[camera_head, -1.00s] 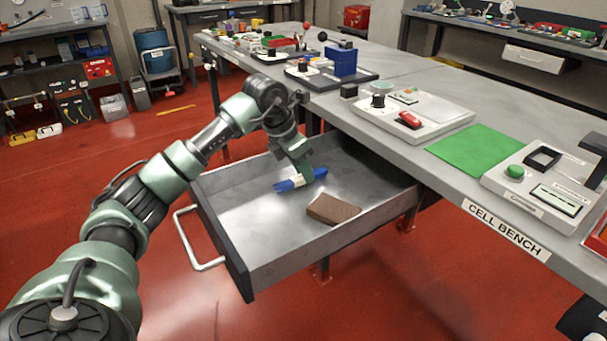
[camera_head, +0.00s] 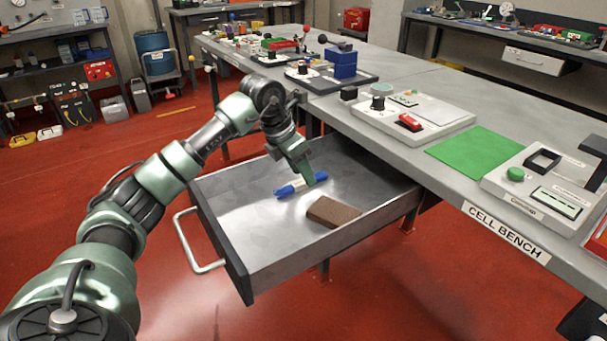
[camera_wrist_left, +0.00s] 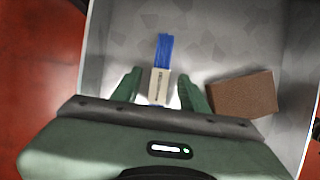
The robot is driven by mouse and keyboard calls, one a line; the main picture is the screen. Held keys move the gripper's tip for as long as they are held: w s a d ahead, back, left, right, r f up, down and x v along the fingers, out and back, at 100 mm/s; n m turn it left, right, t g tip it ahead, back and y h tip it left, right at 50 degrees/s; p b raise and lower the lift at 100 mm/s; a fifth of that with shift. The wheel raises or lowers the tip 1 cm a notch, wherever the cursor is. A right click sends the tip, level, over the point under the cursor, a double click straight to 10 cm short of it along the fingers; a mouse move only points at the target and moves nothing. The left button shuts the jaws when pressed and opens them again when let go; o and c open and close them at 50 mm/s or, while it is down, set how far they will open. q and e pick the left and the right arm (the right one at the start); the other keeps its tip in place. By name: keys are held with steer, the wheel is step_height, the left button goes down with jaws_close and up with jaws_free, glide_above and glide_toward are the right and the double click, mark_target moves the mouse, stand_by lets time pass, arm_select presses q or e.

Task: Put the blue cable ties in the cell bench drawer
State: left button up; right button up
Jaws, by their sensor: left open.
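The blue cable ties (camera_head: 288,190), a bundle with a pale band around the middle, lie in the open cell bench drawer (camera_head: 236,226). In the left wrist view the ties (camera_wrist_left: 164,50) lie on the drawer floor (camera_wrist_left: 210,40), with the labelled band near the fingertips. My left gripper (camera_head: 308,180) is inside the drawer at the bundle. Its green fingers (camera_wrist_left: 160,85) stand apart on either side of the band, with gaps visible on both sides. The lower end of the bundle is hidden in the wrist view. My right gripper is not in view.
A brown block (camera_head: 333,212) lies in the drawer near the ties; it is right of the fingers in the wrist view (camera_wrist_left: 243,94). The drawer handle (camera_head: 196,246) sticks out in front. The bench top (camera_head: 400,65) above holds devices and a green mat (camera_head: 474,150).

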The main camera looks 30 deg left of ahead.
arm_select(q)
steer(key=p+v, duration=0.1)
steer(key=v, duration=0.9)
steer(key=shift+s+r, duration=0.2)
steer(key=shift+r, duration=0.05)
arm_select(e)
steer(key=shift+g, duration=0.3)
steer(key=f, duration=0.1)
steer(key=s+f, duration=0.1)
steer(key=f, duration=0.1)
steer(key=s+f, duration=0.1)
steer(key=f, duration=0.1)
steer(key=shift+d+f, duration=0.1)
